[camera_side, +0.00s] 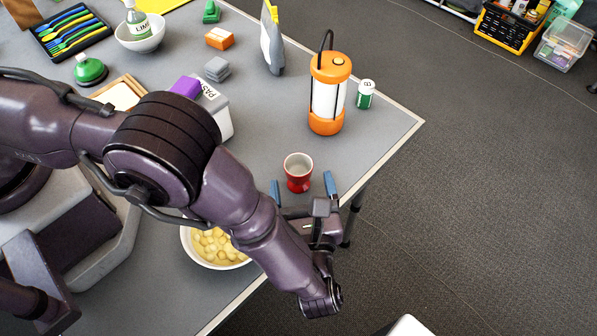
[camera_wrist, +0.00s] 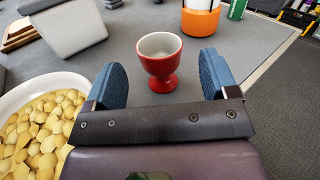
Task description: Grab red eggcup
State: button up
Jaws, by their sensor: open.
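The red eggcup (camera_side: 298,173) stands upright on the grey table near its right edge in the side view. It is red outside and pale inside, and looks empty. In the wrist view the red eggcup (camera_wrist: 160,62) stands just beyond the fingertips, roughly midway between them. My gripper (camera_side: 302,187) is open, with its two blue fingers apart and pointing at the eggcup. In the wrist view my gripper (camera_wrist: 162,75) holds nothing.
A white bowl of yellow pieces (camera_wrist: 40,125) sits close at the left of my gripper. An orange lantern (camera_side: 328,92) and a green-and-white shaker (camera_side: 365,94) stand behind the cup. A grey-white bin (camera_side: 224,118) is to the left. The table edge (camera_side: 385,158) is close on the right.

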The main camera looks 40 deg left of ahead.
aim_at(297, 157)
jog(key=x, duration=0.5)
jog(key=shift+w+a, duration=0.2)
jog(key=shift+a, duration=0.05)
jog(key=shift+c, duration=0.3)
jog(key=c, duration=1)
